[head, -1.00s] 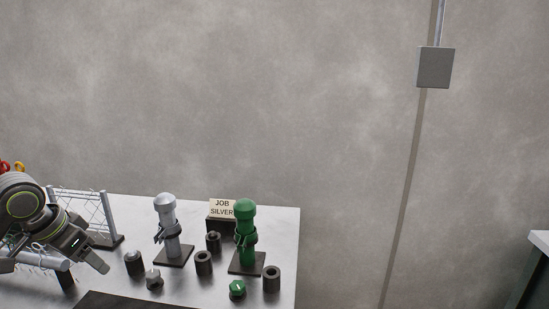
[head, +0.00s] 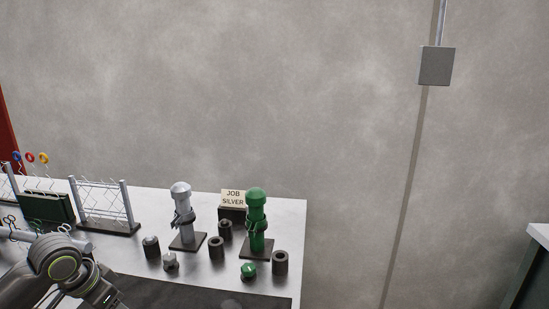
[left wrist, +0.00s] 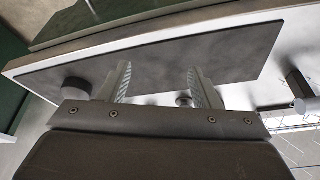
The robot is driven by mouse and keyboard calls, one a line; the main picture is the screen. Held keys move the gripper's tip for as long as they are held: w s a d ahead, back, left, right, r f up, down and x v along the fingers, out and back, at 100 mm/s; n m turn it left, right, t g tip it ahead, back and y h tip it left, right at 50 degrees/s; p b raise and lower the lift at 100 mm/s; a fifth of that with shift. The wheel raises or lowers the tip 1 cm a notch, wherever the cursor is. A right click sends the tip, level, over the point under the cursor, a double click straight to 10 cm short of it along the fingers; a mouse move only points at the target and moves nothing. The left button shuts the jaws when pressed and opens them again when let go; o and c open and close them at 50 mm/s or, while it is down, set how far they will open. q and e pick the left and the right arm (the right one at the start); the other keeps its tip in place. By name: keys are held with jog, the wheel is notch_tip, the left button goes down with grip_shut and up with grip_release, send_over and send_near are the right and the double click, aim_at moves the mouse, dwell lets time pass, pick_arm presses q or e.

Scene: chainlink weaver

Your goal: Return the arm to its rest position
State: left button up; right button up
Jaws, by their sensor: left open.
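My left arm comes in at the lower left of the head view, low over the front of the table. Its gripper (head: 112,300) is partly cut off by the bottom edge there. In the left wrist view the left gripper (left wrist: 156,85) shows two fingers spread apart with nothing between them. A dark mat (left wrist: 170,62) on the table lies beyond the fingers. My right gripper is in neither view.
The table (head: 285,217) holds a silver post (head: 182,205), a green post (head: 256,215), a "JOB SILVER" sign (head: 233,198) and several dark cylinders. A chain-link panel (head: 103,203) and a green box (head: 45,206) stand at the left. The dark mat (head: 190,295) at the front is bare.

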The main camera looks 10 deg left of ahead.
pick_arm(q)
jog(key=s+d+f, duration=0.4)
jog(key=s+f, duration=0.1)
jog(key=f, duration=0.5)
jog(key=s+d+f+n+y, duration=0.1)
jog(key=s+d+f+n, duration=0.2)
jog(key=s, duration=0.6)
jog(key=s+d+f+n+y, duration=0.15)
jog(key=s+d+f, duration=0.3)
jog(key=s, duration=0.45)
notch_tip(320, 180, down, 24)
jog(key=a+g, duration=0.1)
jog(key=a, duration=0.1)
jog(key=s+d+f+g, duration=0.1)
jog(key=s+f, duration=1.4)
jog(key=f, duration=0.1)
jog(key=shift+s+f+g, duration=0.25)
jog(key=shift+g, duration=0.05)
